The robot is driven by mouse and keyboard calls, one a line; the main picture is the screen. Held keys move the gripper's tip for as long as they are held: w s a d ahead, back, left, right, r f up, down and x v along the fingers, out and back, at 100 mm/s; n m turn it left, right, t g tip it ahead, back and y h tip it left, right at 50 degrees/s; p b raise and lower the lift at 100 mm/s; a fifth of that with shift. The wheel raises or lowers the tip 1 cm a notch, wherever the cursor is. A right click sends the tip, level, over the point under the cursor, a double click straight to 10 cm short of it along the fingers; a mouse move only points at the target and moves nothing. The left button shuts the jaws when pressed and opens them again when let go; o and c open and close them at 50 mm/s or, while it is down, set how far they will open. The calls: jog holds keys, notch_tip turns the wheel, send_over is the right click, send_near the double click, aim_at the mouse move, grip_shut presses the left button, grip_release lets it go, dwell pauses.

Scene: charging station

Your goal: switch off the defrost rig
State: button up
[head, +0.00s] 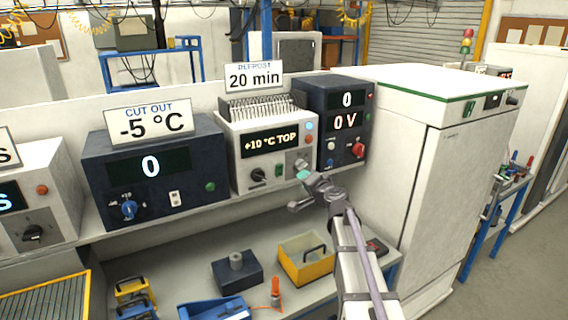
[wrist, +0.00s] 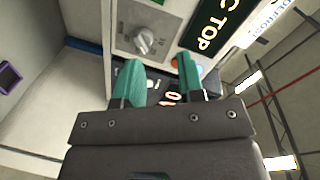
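The defrost rig (head: 240,158) is the white box under the "DEFROST 20 min" sign (head: 254,77). Its display (head: 270,143) reads "+10 °C TOP". A black knob (head: 258,174) and a small green plate (head: 279,170) sit low on its front. A knob (wrist: 143,40) shows above the left finger; the right finger partly hides the buttons.
A dark box (head: 340,130) showing "0" and "0 V" stands right of the rig. Another dark box (head: 150,175), labelled "CUT OUT -5 °C", stands left. A yellow bin (head: 305,262) and a dark block (head: 237,272) lie on the bench below. A tall white cabinet (head: 430,170) stands right.

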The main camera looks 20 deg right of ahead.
jog(key=m, duration=0.2)
jog(key=f+m, duration=0.1)
jog(key=shift+a+m+g, duration=0.3)
jog(key=shift+g, duration=0.1)
jog(key=c, duration=0.3)
jog(key=shift+s+f+m+y, duration=0.1)
jog(key=shift+m+y, duration=0.2)
jog(key=shift+m, duration=0.5)
grip_shut()
jog(key=shift+a, duration=0.1)
jog(key=b, duration=0.3)
send_near(280, 168)
jog(key=w+f, duration=0.2)
jog(key=w, duration=0.2)
jog(key=shift+w+a+r+p, duration=0.1)
jog(key=shift+w+a+p, duration=0.25)
jog(key=shift+w, duration=0.25)
jog(key=shift+w+a+r+p, duration=0.1)
jog(key=shift+w+a+p, duration=0.2)
jog(key=shift+w, duration=0.25)
jog(key=shift+w+a, duration=0.15)
jog(key=shift+w, duration=0.15)
